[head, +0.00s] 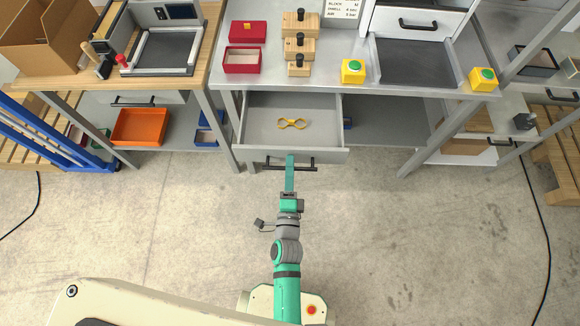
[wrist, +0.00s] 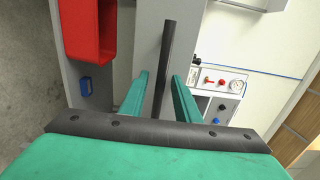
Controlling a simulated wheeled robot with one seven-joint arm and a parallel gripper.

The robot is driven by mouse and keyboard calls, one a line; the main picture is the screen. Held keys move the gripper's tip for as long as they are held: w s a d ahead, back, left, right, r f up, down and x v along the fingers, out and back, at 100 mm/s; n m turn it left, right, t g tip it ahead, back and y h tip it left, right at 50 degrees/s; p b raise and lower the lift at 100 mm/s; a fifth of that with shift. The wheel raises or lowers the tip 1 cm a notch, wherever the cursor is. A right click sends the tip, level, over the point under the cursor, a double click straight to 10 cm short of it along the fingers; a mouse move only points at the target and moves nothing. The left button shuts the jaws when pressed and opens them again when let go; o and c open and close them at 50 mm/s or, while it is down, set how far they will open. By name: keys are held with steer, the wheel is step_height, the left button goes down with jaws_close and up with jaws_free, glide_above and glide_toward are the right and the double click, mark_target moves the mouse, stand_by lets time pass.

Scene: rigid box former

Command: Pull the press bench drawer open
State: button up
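The press bench drawer (head: 262,133) stands pulled out below the left part of the press bench (head: 300,78), and its grey inside shows in the head view. A yellow, figure-eight-shaped item (head: 291,123) lies in it. The black bar handle (head: 304,167) is on the drawer's front. My gripper (head: 290,163) is at the middle of this handle. In the wrist view the handle (wrist: 167,55) runs between the two green fingers of my gripper (wrist: 161,76). The fingers are apart, with gaps visible beside the bar.
An orange bin (head: 140,127) sits on a lower shelf at left. A blue frame (head: 50,135) stands further left. Yellow boxes with green buttons (head: 353,71) and wooden blocks (head: 299,47) are on the bench top. The concrete floor (head: 400,230) in front is clear, apart from cables at the sides.

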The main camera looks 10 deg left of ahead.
steer(key=s+d, duration=0.1)
steer(key=s, duration=0.9)
steer(key=shift+s+d, duration=0.35)
steer(key=shift+d, duration=0.05)
steer(key=s+d+r+n+g+h, duration=0.1)
steer(key=s+d+r+n, duration=0.1)
steer(key=s+r+n, duration=0.2)
steer(key=s+d+r+n+g+h, duration=0.1)
steer(key=s+d+r+n, duration=0.2)
steer(key=s+n, duration=0.7)
step_height(320, 180, up, 2)
steer(key=shift+s+d+r+n+h, duration=0.15)
steer(key=shift+d+n+h, duration=0.25)
steer(key=shift+n, duration=0.7)
